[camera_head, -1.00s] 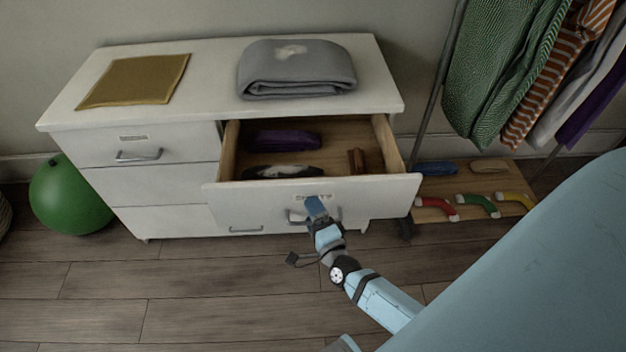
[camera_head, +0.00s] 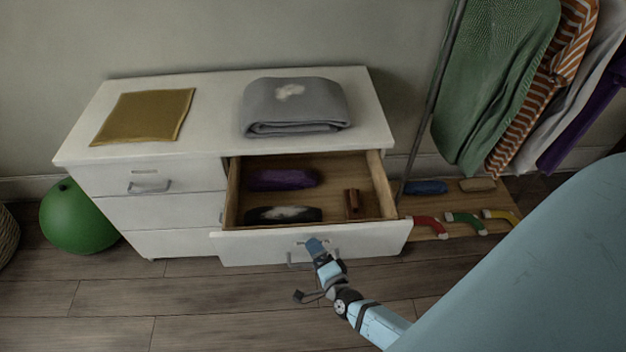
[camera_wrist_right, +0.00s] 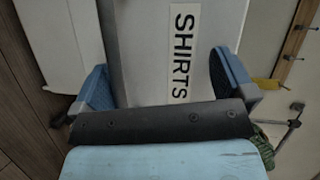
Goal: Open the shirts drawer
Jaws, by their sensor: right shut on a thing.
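The shirts drawer (camera_head: 360,243) is the upper right drawer of the white dresser (camera_head: 100,150) and stands pulled out. Inside lie a purple folded item (camera_head: 284,179), a dark item with a white patch (camera_head: 262,216) and a small brown block (camera_head: 352,204). The "SHIRTS" label (camera_wrist_right: 183,52) shows on its front in the right wrist view. My right gripper (camera_head: 316,245) is at the drawer's handle (camera_head: 297,260), shut on it; its two blue fingers (camera_wrist_right: 165,85) show in the wrist view. My left gripper is not in view.
A grey folded cloth (camera_head: 295,108) and a mustard cloth (camera_head: 145,115) lie on the dresser top. A green ball (camera_head: 76,217) is at left. A clothes rack with hanging garments (camera_head: 490,80) and a low shelf (camera_head: 430,232) stand at right. The floor in front is clear.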

